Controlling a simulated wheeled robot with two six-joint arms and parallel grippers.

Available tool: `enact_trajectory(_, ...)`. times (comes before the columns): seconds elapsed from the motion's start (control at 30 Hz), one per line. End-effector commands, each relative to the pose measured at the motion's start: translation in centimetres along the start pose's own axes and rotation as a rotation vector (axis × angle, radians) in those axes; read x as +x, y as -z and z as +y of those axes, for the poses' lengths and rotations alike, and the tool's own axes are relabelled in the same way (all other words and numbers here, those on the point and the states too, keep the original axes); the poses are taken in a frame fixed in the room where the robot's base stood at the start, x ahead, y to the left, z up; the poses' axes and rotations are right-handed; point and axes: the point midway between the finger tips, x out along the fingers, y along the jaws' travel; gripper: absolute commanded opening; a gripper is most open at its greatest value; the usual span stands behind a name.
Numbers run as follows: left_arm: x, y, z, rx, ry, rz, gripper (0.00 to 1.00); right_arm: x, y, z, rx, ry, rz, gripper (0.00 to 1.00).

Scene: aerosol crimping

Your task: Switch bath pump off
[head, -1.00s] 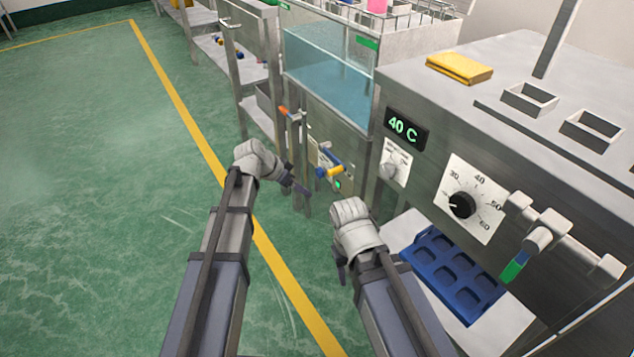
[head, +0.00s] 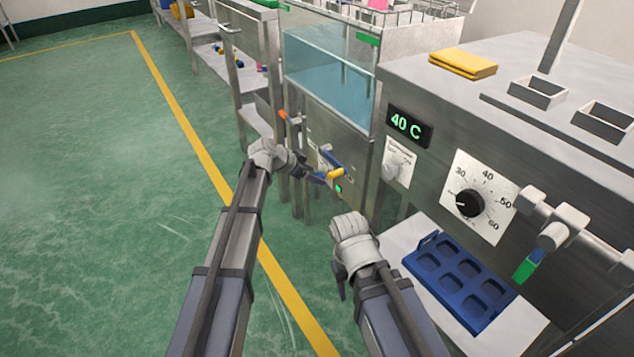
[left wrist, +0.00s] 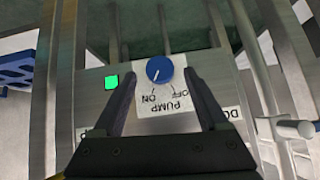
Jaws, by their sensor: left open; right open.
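The blue pump knob (left wrist: 159,69) sits on a white label (left wrist: 168,112) marked PUMP, ON and OFF, which reads upside down in the left wrist view. The knob's white pointer line faces the ON side. A lit green lamp (left wrist: 111,82) is beside the label; a green light also shows low on the bath front (head: 338,189). My left gripper (head: 316,178) is open at the bath's front panel. Its fingers stand on either side of the knob, with no clear contact visible. My right gripper (head: 341,290) is open and empty, low above the floor, left of the blue tray.
A yellow-handled valve (head: 335,173) and an orange-tipped lever (head: 283,115) are close to my left gripper. The water bath (head: 330,80) stands behind. A machine with a 40 C display (head: 408,127), black dial (head: 469,203) and blue tray (head: 455,283) is at right. Floor at left is clear.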

Motion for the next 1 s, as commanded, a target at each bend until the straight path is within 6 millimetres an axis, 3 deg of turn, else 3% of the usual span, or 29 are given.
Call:
enact_trajectory(0.03, 1.3, -0.3, -0.1, 0.001, -0.001, 0.0, 0.76, 1.1, 0.1, -0.1, 0.0, 0.0, 0.001, 0.5)
enact_trajectory(0.13, 2.2, -0.2, 0.0, 0.001, 0.0, 0.001, 0.76, 1.6, 0.1, -0.2, 0.0, 0.0, 0.001, 0.5)
enact_trajectory(0.43, 2.3, 0.0, 0.0, 0.0, 0.0, 0.0, 0.76, 1.6, 0.1, -0.2, 0.0, 0.0, 0.001, 0.5)
enact_trajectory(1.0, 2.3, 0.0, 0.0, 0.0, 0.0, 0.0, 0.12, 1.6, 0.1, -0.2, 0.0, 0.0, 0.001, 0.5)
